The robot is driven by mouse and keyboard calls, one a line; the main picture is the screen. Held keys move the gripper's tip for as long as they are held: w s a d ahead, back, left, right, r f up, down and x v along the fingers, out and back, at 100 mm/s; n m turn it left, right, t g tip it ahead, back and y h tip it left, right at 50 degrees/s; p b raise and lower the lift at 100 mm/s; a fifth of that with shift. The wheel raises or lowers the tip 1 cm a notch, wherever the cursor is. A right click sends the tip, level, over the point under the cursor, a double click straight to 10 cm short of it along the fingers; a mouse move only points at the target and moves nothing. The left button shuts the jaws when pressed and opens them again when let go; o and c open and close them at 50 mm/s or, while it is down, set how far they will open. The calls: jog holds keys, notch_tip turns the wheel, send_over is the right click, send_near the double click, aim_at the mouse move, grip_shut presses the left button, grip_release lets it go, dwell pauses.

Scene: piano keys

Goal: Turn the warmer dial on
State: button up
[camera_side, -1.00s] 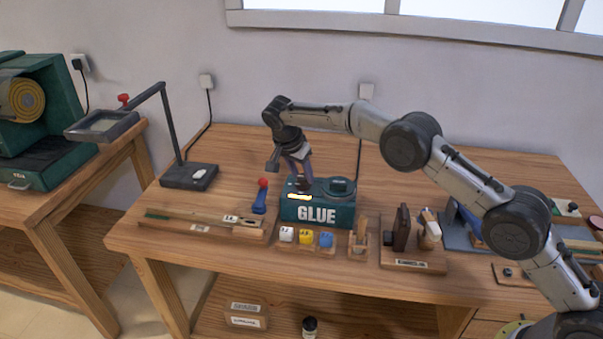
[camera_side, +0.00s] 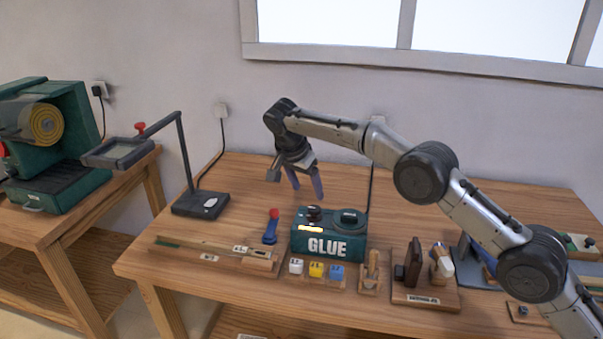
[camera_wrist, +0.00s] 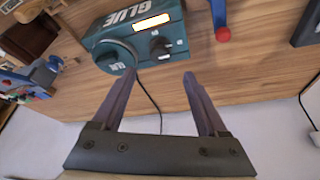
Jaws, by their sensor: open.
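The glue warmer is a teal box (camera_side: 328,246) marked GLUE on the wooden table. On its top are a small black dial (camera_side: 314,213) at left and a round dark lid or pot (camera_side: 349,217) at right. A strip on its front edge glows yellow-white. In the wrist view the dial (camera_wrist: 160,46) has a pointer knob and marks too small to read, beside the lit strip (camera_wrist: 151,22). My gripper (camera_side: 306,194) is open and empty, above and behind the dial, apart from it. In the wrist view its fingers (camera_wrist: 148,80) point toward the warmer.
A red-tipped blue lever (camera_side: 271,228) stands left of the warmer. White, yellow and blue blocks (camera_side: 316,269) sit in front. A lamp-like stand (camera_side: 200,203) is at the back left. A wooden fixture (camera_side: 413,265) stands to the right. The table behind the warmer is clear.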

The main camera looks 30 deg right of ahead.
jog(key=v, duration=0.6)
jog(key=shift+d, duration=0.1)
jog(key=s+d+r+t, duration=0.1)
jog(key=s+d+r, duration=0.2)
jog(key=r, duration=0.4)
jog(key=s+d+r+m, duration=0.1)
jog(key=s+d+r, duration=0.25)
jog(key=r, duration=0.25)
jog(key=s+d+r+t, duration=0.1)
jog(key=s+d+r, duration=0.15)
jog(key=r, duration=0.45)
jog(key=s+d+r+n+y, duration=0.1)
jog(key=s+d+r, duration=0.25)
jog(key=s, duration=0.55)
jog(key=s+f+n+t+y, duration=0.1)
jog(key=s+f+n, duration=0.2)
jog(key=s, duration=0.6)
jog(key=s+f+n+t+y, duration=0.1)
jog(key=s+f+n, duration=0.1)
jog(key=s, duration=0.8)
jog(key=s+f+n, duration=0.4)
jog(key=f, duration=0.3)
jog(key=s+a+f+n+y, duration=0.1)
jog(key=s+f+n, duration=0.3)
jog(key=f, duration=0.4)
jog(key=shift+f+n, duration=0.25)
jog(key=shift+n, duration=0.05)
